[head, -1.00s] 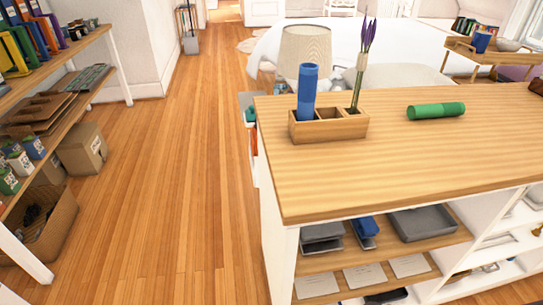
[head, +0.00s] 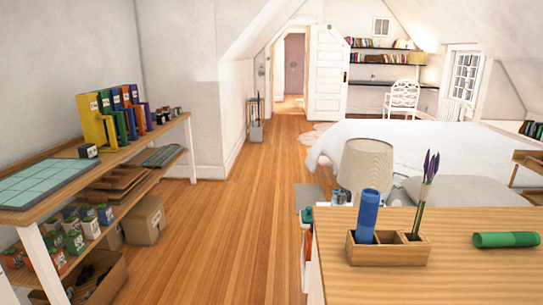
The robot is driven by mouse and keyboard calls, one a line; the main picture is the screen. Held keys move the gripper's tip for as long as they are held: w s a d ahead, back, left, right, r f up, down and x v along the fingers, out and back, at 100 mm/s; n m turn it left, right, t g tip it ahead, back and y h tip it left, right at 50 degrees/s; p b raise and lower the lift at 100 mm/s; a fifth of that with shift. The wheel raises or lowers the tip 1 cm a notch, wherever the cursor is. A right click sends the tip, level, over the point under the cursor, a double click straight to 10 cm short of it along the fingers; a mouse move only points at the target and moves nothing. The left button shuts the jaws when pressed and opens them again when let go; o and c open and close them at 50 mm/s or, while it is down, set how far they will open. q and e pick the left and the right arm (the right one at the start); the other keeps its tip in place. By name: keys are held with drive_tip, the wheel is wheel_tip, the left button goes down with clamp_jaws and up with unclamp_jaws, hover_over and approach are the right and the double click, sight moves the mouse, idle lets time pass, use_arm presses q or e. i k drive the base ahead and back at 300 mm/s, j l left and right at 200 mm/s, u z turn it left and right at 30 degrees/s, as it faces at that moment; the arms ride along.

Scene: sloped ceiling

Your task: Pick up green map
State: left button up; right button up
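The green map (head: 505,240) is a rolled green cylinder lying on its side on the wooden counter top (head: 345,284), at the right of the head view. To its left stands a wooden box with compartments (head: 388,251). A blue roll (head: 367,213) stands in the box's left compartment. A stem with purple flowers (head: 430,168) stands in its right part. Neither of my grippers shows in the head view.
A wooden shelf table (head: 155,136) with colourful binders (head: 108,117) and a tiled board (head: 40,182) stands at the left. Open wooden floor (head: 235,230) runs between it and the counter. A lamp (head: 366,165) and a white bed (head: 400,140) are behind the counter.

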sight(485, 240)
drive_tip(key=z, duration=1.45)
drive_tip(key=i+l+u, duration=0.1)
drive_tip(key=l, duration=0.25)
drive_tip(key=i+l, duration=0.2)
drive_tip(key=l, duration=0.15)
drive_tip(key=i+l+u, duration=0.15)
drive_tip(key=l, duration=0.2)
drive_tip(key=i+l, duration=0.15)
drive_tip(key=l, duration=0.2)
drive_tip(key=i+l+u, duration=0.15)
drive_tip(key=l, duration=0.2)
